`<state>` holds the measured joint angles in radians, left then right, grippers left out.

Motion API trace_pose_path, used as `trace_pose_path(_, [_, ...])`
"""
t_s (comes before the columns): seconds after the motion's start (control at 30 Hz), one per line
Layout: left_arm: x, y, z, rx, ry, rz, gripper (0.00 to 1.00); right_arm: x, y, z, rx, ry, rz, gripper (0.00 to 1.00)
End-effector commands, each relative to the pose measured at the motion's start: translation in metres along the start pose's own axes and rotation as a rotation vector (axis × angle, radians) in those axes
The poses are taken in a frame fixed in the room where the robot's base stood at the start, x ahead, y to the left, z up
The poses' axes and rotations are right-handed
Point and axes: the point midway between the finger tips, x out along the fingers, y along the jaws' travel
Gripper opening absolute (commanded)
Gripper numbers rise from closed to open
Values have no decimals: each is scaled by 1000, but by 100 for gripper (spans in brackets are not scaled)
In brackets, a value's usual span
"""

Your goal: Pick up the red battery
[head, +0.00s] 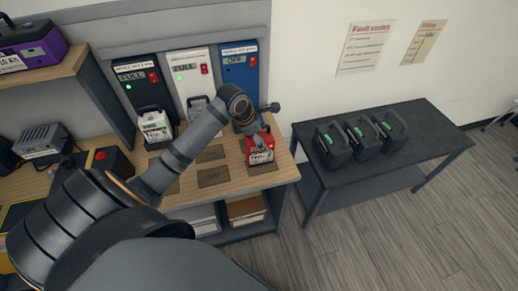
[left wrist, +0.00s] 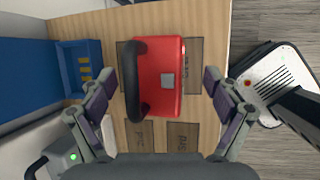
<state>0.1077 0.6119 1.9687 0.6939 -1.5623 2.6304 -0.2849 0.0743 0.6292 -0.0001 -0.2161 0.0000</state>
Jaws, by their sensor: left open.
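The red battery (head: 261,153) stands at the right end of the wooden bench, in front of the blue charger. In the left wrist view the red battery (left wrist: 168,80) is seen from above, with a dark handle along its left side and a grey square on its top. My left gripper (head: 257,127) is above it, with the arm coming in from the left. In the left wrist view the open left gripper (left wrist: 160,80) has one finger on each side of the battery, with gaps and nothing held. My right gripper is not in view.
Blue (head: 239,72), white (head: 190,75) and black (head: 140,85) chargers stand along the bench's back. A white battery (head: 154,127) sits before the black one. A dark side table (head: 400,165) with several dark batteries stands right. Marked bench squares (head: 214,177) are bare.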

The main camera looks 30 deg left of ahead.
Motion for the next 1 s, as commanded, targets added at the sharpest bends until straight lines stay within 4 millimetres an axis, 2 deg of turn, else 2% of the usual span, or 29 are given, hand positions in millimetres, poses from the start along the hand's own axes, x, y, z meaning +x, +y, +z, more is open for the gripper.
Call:
trace_pose_path(0.1, [20, 0, 0, -4, -2, -4, 89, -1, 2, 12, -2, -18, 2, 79])
trace_pose_path(0.2, [29, 1, 0, -1, -2, -1, 89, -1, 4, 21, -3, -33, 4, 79])
trace_pose_path(0.43, [30, 1, 0, 1, -1, 1, 88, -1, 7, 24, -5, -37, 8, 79])
trace_pose_path(1.0, [30, 1, 0, 1, 0, 0, 10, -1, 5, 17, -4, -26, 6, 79])
